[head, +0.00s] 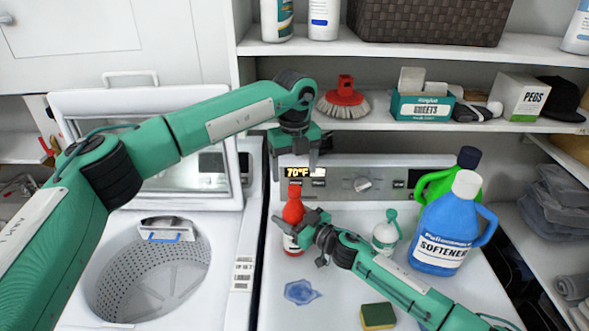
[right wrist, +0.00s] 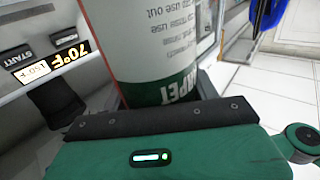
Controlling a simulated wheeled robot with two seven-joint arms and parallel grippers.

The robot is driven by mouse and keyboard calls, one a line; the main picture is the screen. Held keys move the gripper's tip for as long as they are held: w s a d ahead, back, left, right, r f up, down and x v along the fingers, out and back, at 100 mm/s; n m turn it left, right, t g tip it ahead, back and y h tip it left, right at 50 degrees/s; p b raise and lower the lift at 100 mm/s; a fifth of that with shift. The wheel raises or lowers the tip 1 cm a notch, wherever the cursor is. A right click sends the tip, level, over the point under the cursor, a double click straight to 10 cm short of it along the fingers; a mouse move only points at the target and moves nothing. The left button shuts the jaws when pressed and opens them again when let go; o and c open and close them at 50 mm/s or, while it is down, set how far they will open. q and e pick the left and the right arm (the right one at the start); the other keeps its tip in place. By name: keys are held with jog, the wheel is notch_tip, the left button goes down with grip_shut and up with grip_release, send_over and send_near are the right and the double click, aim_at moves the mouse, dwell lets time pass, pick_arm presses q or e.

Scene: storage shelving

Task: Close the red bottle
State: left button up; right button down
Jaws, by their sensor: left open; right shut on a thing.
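The red bottle (head: 292,214) stands upright on the white machine top, below the display panel. Its narrow red top (head: 294,189) points up; whether this is a seated cap is too small to tell. My right gripper (head: 308,226) is shut on the bottle's body from the right. In the right wrist view the bottle's white and green label (right wrist: 150,45) fills the space at the jaws. My left gripper (head: 297,160) is open, pointing down, above the bottle's top and apart from it. I see no cap clearly between its fingers.
A blue softener jug (head: 440,235), a green jug (head: 436,185) and a small white-green bottle (head: 386,235) stand to the right. A sponge (head: 378,316) and a blue translucent item (head: 301,292) lie in front. A shelf with a red brush (head: 344,98) is behind; an open washer drum (head: 150,275) is left.

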pick_arm(q)
notch_tip(320, 180, up, 7)
jog(key=shift+f, duration=0.15)
pick_arm(e)
jog(key=shift+c, duration=1.5)
grip_release()
pick_arm(q)
notch_tip(320, 180, down, 3)
jog(key=b, duration=0.3)
jog(key=shift+f, duration=0.2)
jog(key=shift+f+b, duration=0.15)
jog(key=shift+b, duration=0.2)
pick_arm(e)
jog(key=v, duration=1.3)
jog(key=shift+s+d, duration=0.25)
jog(key=shift+d, duration=0.1)
